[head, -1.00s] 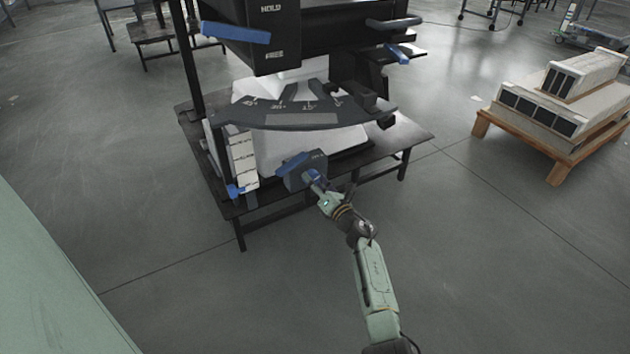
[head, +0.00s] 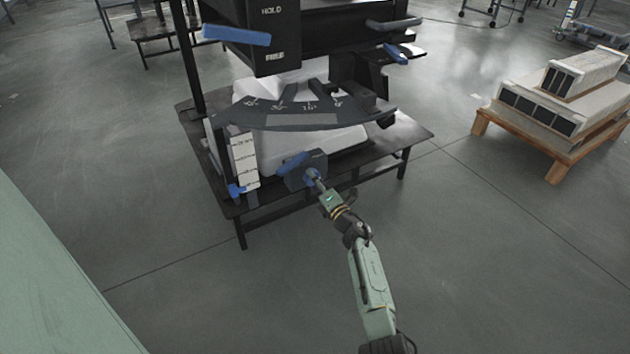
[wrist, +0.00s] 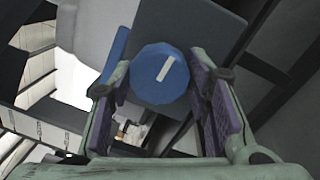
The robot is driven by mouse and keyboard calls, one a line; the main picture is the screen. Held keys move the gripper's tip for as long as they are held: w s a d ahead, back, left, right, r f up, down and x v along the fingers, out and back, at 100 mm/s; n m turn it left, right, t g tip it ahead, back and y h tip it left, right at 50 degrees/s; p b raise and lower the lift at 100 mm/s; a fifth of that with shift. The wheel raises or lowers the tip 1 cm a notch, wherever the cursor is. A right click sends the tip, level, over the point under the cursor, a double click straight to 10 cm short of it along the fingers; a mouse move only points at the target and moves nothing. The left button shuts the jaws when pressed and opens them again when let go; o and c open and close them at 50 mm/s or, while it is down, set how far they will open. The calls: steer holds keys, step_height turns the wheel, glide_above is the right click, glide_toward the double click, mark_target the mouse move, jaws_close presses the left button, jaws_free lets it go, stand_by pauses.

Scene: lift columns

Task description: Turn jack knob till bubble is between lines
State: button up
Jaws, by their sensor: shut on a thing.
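The jack knob (wrist: 165,72) is blue and many-sided, with a white line on its face that slants up to the right in the wrist view. My gripper (wrist: 160,88) is shut on the knob, with one purple-padded finger on each side. In the head view my gripper (head: 318,184) reaches the knob from the front right. I cannot make out a bubble or lines.
The block stands at the front of a low black table (head: 410,138). A white strip post (head: 244,160) with a blue clamp (head: 236,190) is to its left. A wooden pallet (head: 556,172) with pale units is at the right. The floor in front is clear.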

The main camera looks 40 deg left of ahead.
steer(key=o, duration=1.2)
steer(key=shift+c, duration=0.2)
steer(key=shift+r, duration=0.15)
